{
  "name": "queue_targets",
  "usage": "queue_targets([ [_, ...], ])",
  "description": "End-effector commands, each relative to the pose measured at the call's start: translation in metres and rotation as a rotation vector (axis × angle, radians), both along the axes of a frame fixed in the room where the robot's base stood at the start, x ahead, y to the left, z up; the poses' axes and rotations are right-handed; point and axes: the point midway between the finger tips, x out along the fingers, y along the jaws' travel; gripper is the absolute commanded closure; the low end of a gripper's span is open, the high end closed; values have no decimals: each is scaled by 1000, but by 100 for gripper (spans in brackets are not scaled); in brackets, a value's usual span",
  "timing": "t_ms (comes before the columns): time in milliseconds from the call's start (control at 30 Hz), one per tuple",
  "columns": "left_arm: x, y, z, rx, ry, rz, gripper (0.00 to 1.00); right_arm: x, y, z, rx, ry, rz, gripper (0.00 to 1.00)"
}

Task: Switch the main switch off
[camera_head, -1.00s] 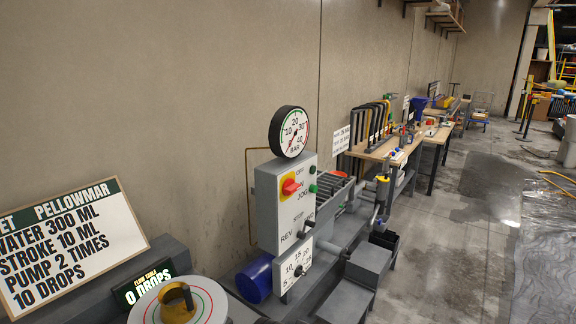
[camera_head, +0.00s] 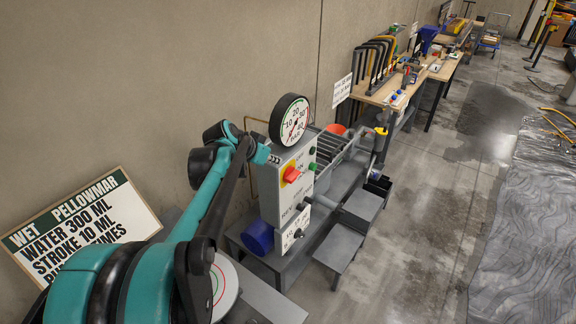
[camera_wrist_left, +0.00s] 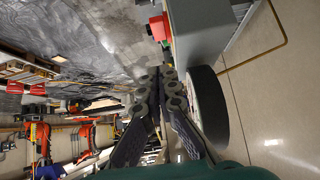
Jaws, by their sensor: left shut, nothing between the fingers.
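The main switch (camera_head: 291,174) is a red knob on a yellow plate, on the front of a grey control box (camera_head: 270,190). Its handle seems turned toward the ON label at its right, though it is small here. My left gripper (camera_head: 275,159) is at the box's top left edge, just below the gauge, up and left of the knob and apart from it. In the left wrist view its fingers (camera_wrist_left: 165,78) are shut and empty, beside the box (camera_wrist_left: 203,28); a red part, likely the knob (camera_wrist_left: 158,28), shows beyond them. My right gripper is not in view.
A round pressure gauge (camera_head: 290,119) stands on top of the box, close to my gripper; its dark rim (camera_wrist_left: 206,104) is beside the fingers in the wrist view. A green button (camera_head: 312,166) is right of the switch. A blue drum (camera_head: 258,237) sits low at left.

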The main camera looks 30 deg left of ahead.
Motion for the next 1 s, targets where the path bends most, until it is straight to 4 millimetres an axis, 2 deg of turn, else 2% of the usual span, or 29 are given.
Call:
queue_targets([
  [367, 6, -2, -7, -1, 0, -1, 100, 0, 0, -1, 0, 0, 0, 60],
  [833, 71, -7, -72, 0, 0, -1, 100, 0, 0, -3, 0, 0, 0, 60],
  [1000, 71, -6, -97, 0, 0, 1, 100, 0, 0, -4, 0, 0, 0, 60],
])
